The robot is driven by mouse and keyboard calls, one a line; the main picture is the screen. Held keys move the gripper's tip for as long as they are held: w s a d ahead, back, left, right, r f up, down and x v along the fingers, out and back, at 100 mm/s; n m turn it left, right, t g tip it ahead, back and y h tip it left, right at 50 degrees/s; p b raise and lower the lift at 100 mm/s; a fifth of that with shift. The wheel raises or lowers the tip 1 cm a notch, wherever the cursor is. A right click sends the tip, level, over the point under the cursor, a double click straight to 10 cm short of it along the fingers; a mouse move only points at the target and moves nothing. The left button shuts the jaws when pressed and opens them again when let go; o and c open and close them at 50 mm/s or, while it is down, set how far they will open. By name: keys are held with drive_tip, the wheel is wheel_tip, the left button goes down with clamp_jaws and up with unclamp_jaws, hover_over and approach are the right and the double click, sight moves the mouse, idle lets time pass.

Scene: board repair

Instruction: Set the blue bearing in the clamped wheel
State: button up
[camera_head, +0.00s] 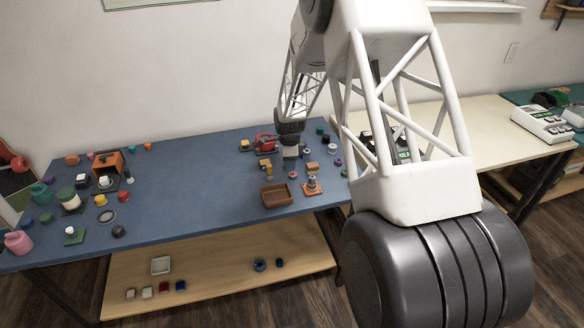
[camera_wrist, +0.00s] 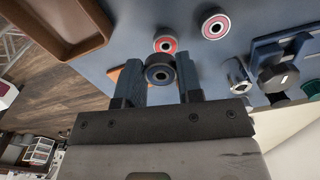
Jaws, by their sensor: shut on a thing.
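My gripper (camera_head: 290,152) is over the right part of the blue table in the head view. In the wrist view, my gripper (camera_wrist: 158,88) is shut on a small dark ring-shaped bearing (camera_wrist: 152,75) with a pale metal centre. It looks dark blue and sits between the fingertips, its bore facing the camera. In the wrist view a blue frame (camera_wrist: 268,46) with a dark round part (camera_wrist: 279,77) stands at the right. I cannot tell whether that part is the clamped wheel. In the head view the bearing is too small to make out.
Two red-ringed bearings (camera_wrist: 165,44) (camera_wrist: 215,23) lie beyond the fingertips. A brown tray (camera_head: 278,195) and an orange-based fixture (camera_head: 312,188) stand near the front edge. Several small parts crowd the table around my gripper. The table's middle (camera_head: 190,180) is clear.

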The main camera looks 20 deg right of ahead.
drive_tip(key=w+a+r, duration=0.1)
drive_tip(key=w+r, duration=0.1)
drive_tip(key=w, duration=0.5)
drive_tip(key=w+a+r, duration=0.1)
drive_tip(key=w+a, duration=0.1)
drive_tip(key=w, duration=0.5)
drive_tip(key=w+a+r, duration=0.2)
drive_tip(key=w, duration=0.6)
drive_tip(key=shift+a+r, duration=0.2)
drive_tip(key=shift+r, duration=0.15)
drive_tip(key=shift+f, duration=0.15)
drive_tip(key=shift+f, duration=1.85)
drive_tip(key=shift+f, duration=0.95)
idle(2.1)
drive_tip(key=o, duration=0.6)
drive_tip(key=shift+o, duration=0.2)
